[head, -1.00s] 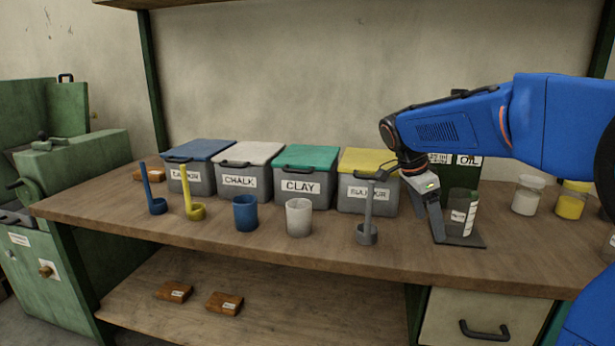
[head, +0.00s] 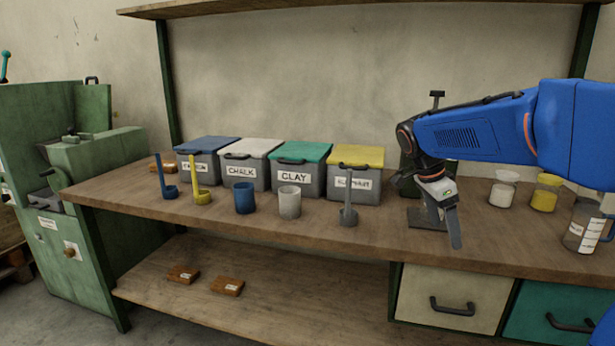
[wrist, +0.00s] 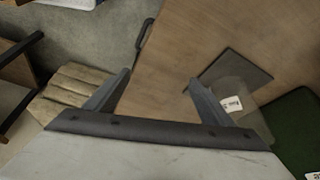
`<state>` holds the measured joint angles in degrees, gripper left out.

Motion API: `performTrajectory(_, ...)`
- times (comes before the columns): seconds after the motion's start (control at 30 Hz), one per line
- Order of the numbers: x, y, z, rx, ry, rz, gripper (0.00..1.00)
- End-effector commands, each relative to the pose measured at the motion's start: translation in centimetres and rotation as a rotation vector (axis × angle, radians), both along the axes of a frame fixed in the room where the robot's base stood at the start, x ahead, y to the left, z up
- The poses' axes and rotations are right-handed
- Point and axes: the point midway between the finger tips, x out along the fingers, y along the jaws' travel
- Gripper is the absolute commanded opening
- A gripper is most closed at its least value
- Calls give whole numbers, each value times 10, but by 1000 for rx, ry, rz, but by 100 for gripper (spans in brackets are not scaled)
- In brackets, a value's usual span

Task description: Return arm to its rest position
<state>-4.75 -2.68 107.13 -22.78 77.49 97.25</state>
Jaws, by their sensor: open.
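My gripper (head: 441,224) hangs at the end of my blue arm, above the right part of the workbench (head: 340,238). Its two fingers are spread, and nothing shows between them in the wrist view (wrist: 160,80). In the wrist view, a pale labelled container (wrist: 238,98) stands on a dark plate (wrist: 238,68), beside the right finger and apart from it. In the head view, the plate (head: 420,219) shows behind the gripper, and the container is mostly hidden there.
Several lidded bins, including a green-lidded clay bin (head: 300,170), line the back. Cups and scoops stand before them, with a grey scoop (head: 348,214) nearest my gripper. Jars (head: 502,190) and a labelled container (head: 583,230) stand right. Drawers (head: 455,300) lie below.

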Motion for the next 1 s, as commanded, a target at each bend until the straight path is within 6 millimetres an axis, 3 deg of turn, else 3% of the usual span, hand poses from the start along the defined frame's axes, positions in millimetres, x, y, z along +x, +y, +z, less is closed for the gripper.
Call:
performTrajectory(0.33,-26,3,0,31,16,121,76)
performTrajectory(0.57,-58,6,-2,64,30,270,76)
performTrajectory(1.0,-166,24,-29,115,35,815,76)
